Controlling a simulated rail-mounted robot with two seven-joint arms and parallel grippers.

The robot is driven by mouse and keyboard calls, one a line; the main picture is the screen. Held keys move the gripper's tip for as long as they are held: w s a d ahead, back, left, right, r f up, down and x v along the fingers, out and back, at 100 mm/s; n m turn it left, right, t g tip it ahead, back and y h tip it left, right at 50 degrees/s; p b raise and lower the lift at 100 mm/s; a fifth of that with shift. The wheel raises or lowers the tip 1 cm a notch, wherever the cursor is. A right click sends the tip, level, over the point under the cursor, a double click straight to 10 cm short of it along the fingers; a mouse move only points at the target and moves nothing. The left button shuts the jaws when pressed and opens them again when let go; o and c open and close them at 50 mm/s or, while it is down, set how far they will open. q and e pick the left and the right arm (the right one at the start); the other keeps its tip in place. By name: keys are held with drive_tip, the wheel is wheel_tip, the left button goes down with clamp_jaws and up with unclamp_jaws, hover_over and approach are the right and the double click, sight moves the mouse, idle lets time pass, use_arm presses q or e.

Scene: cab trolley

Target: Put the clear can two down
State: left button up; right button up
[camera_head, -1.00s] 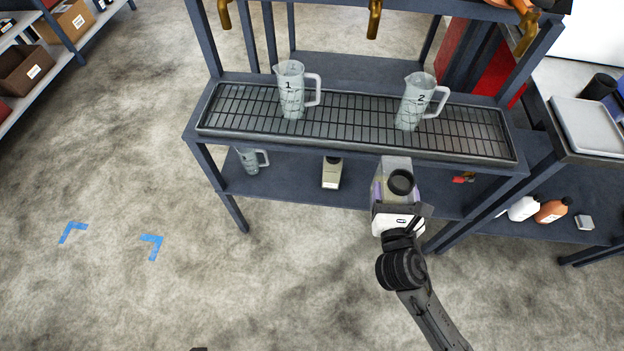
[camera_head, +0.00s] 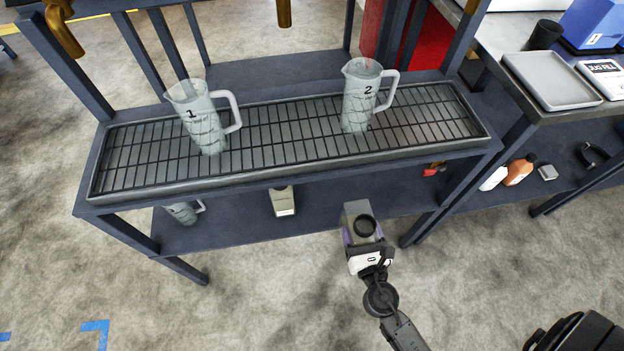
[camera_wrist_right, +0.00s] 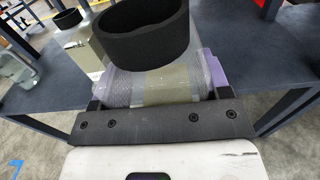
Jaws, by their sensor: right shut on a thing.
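A grey-olive, see-through can with a wide black cap (camera_head: 357,213) is in my right gripper (camera_head: 362,240). In the right wrist view the purple pads of my right gripper (camera_wrist_right: 160,88) press on both sides of this can (camera_wrist_right: 168,85). The can is in front of the right part of the lower shelf (camera_head: 240,222); I cannot tell whether it touches anything. A second, similar can (camera_head: 283,200) stands on the lower shelf and shows in the right wrist view (camera_wrist_right: 84,48). No number is readable on either can. My left gripper is not in view.
Jug 1 (camera_head: 198,115) and jug 2 (camera_head: 360,95) stand on the grated upper shelf (camera_head: 275,130). Another jug (camera_head: 184,212) is on the lower shelf at left. Shelf legs flank the opening. A side bench with a grey tray (camera_head: 553,78) stands at right.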

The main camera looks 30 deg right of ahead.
drive_tip(key=f+b+x, duration=0.3)
drive_tip(key=x, duration=1.5)
drive_tip(key=shift+f, duration=0.2)
drive_tip(key=shift+f, duration=0.15)
drive_tip(key=o, duration=1.4)
